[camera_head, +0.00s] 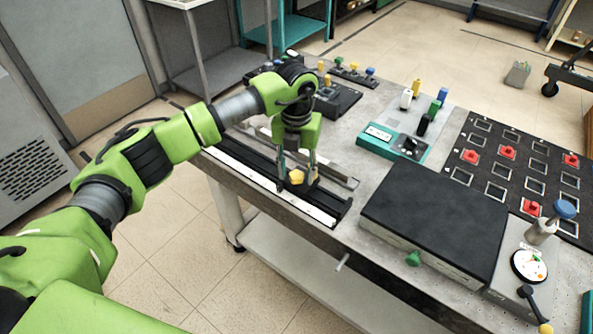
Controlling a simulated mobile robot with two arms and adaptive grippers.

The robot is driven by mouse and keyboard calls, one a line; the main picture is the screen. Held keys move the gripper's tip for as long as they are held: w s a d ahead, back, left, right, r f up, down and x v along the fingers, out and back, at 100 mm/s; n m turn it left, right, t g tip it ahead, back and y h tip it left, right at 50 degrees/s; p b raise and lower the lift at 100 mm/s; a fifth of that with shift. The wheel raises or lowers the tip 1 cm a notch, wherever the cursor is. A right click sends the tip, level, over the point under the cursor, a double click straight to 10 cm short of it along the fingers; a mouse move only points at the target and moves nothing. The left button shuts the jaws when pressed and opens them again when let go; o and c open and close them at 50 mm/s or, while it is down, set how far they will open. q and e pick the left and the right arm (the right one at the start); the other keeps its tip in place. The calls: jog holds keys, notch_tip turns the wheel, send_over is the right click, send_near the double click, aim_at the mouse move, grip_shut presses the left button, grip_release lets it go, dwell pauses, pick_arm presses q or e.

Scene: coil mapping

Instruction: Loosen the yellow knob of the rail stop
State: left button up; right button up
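The yellow knob (297,177) sits on the black rail (262,167) near the table's front left edge. My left gripper (297,180) points down over it, with one finger on each side of the knob. The fingers look spread, with a small gap visible at the left of the knob. Another bit of yellow shows by the right finger. The rail stop's body is mostly hidden behind the fingers and the knob. My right gripper is not in view.
A black-topped box (435,222) with a green knob stands right of the rail. A dark panel (520,165) with square frames and red pieces lies at the right. A dial unit (528,265) is at the front right.

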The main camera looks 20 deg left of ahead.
aim_at(296, 175)
pick_arm(q)
jog(key=shift+r, duration=0.1)
notch_tip(296, 175, up, 12)
dwell(0.5)
jog(key=shift+a, duration=0.1)
